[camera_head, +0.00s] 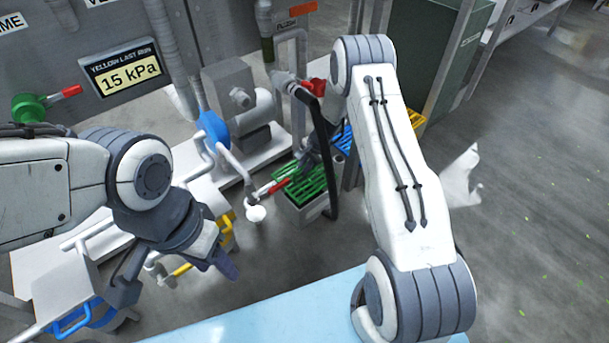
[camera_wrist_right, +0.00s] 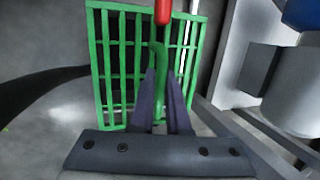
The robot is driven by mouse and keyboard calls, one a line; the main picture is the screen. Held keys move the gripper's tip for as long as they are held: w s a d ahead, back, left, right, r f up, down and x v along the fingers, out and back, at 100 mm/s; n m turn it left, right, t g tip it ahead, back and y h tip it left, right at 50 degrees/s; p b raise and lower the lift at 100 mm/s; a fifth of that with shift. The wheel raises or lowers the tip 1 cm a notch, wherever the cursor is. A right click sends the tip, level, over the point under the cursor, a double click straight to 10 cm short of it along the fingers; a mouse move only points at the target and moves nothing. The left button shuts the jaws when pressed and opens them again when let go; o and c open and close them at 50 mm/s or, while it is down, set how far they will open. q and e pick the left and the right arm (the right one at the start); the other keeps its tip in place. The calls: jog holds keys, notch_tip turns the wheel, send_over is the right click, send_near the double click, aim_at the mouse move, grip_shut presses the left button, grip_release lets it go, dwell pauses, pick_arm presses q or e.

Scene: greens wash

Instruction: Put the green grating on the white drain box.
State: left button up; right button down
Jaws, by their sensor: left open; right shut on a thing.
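My left gripper (camera_head: 222,264) is open and empty at the lower left, well away from the box.
A red-handled lever (camera_head: 272,187) reaches close to the grating's left side. A black hose (camera_head: 332,160) hangs beside the box. A pump with a blue flange (camera_head: 213,130) stands to the left. Open floor (camera_head: 530,190) lies to the right, and a light-blue surface (camera_head: 260,317) is in front.

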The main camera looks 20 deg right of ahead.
notch_tip(320, 180, down, 3)
jog(key=shift+s+f+b, duration=0.1)
jog(key=shift+f+b, duration=0.05)
jog(key=shift+b, duration=0.65)
pick_arm(q)
notch_tip(320, 180, down, 2)
jog(key=shift+f, duration=0.25)
pick_arm(e)
jog(key=c, duration=1.3)
grip_release()
jog(key=o, duration=0.4)
pick_arm(q)
jog(key=shift+f, duration=0.1)
